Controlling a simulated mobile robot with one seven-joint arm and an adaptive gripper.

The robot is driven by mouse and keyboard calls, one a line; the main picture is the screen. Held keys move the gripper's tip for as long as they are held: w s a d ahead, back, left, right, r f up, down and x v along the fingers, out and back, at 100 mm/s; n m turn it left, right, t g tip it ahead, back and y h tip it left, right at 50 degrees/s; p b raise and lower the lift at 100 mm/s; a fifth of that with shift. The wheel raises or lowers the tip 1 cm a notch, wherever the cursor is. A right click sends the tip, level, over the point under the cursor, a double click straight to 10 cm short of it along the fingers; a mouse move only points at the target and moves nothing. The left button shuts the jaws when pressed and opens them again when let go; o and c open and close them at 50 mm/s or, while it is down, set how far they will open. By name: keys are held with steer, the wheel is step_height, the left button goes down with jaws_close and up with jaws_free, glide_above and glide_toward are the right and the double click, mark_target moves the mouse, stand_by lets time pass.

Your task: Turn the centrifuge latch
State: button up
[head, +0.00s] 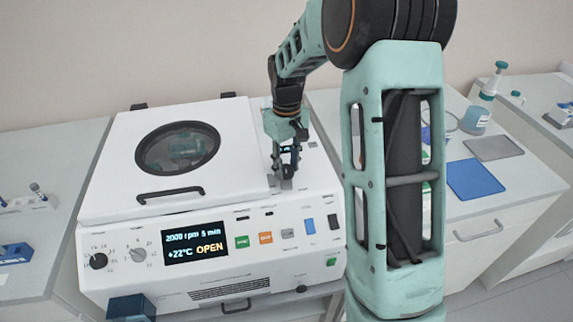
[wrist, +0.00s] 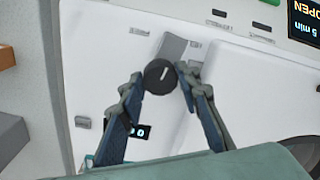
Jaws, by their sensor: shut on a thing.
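The white centrifuge (head: 100,235) stands on the bench in the head view, its lid (head: 115,175) with a round window lying down. Its screen (head: 195,243) reads OPEN. The latch is a round black knob (wrist: 160,76) with a white line, at the right of the lid; a grey plate (wrist: 172,48) shows beside it in the wrist view. My gripper (head: 287,178) points down at the latch. In the wrist view my gripper (wrist: 160,80) has one finger on each side of the knob and is shut on it.
A black lid handle (head: 170,195) and front-panel buttons (head: 265,238) are near the latch. At the right, a blue tray (head: 475,178), a grey tray (head: 493,148) and a bottle (head: 476,119) stand on the bench. My arm covers part of that bench.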

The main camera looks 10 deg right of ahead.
mark_target(286, 168)
steer(key=shift+n, duration=1.1)
steer(key=o, duration=1.2)
steer(key=shift+c, duration=0.2)
step_height(286, 168, up, 12)
steer(key=shift+w, duration=0.1)
